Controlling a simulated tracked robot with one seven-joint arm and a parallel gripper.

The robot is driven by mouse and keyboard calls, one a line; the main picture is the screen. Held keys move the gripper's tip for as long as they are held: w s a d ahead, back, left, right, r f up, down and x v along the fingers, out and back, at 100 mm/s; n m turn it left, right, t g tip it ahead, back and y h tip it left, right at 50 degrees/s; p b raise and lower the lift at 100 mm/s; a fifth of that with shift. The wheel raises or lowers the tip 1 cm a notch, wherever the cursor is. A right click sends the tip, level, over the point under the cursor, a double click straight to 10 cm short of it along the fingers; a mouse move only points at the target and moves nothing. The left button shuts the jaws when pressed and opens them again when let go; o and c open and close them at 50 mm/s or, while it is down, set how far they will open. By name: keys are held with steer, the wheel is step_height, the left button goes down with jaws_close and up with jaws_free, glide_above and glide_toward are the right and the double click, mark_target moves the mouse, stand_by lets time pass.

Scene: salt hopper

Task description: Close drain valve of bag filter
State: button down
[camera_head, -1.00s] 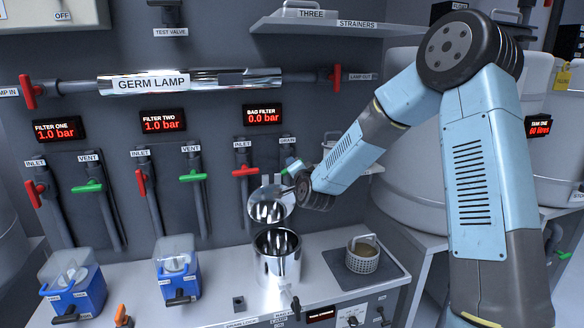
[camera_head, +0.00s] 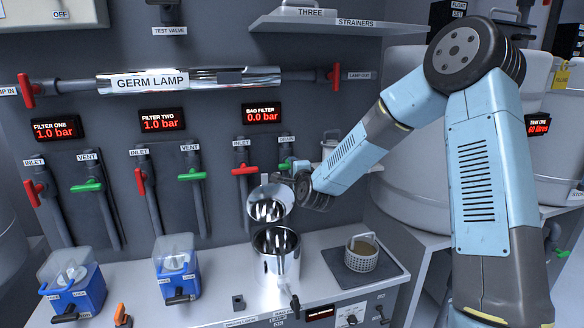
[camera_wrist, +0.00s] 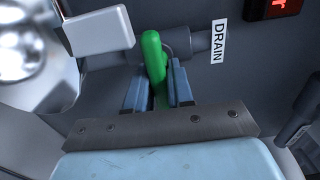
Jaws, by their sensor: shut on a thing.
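The green handle of the drain valve (camera_wrist: 153,58) stands between my gripper's fingers in the wrist view, beside the DRAIN label (camera_wrist: 218,40). My gripper (camera_wrist: 157,80) is shut on this handle, which runs roughly up and down in that picture. In the head view the drain handle (camera_head: 286,166) is partly hidden by my gripper and wrist. The bag filter (camera_head: 277,262) is a shiny steel vessel on the bench with its lid (camera_head: 269,208) tilted up. Its display (camera_head: 262,114) reads 0.0 bar.
The red bag filter inlet handle (camera_head: 245,170) lies crosswise just left of the drain. A strainer basket (camera_head: 361,254) stands on a dark mat at the right. Two blue filter housings (camera_head: 176,272) stand at the left. A shelf (camera_head: 325,27) is above.

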steer(key=shift+d+f, duration=0.2)
steer(key=shift+f, duration=0.15)
steer(key=c, duration=1.3)
jaws_free()
steer(key=shift+o, duration=1.1)
steer(key=shift+a+r, duration=0.1)
steer(key=shift+r, duration=0.05)
steer(key=shift+s, duration=0.1)
steer(key=v, duration=1.3)
steer(key=shift+s, duration=0.3)
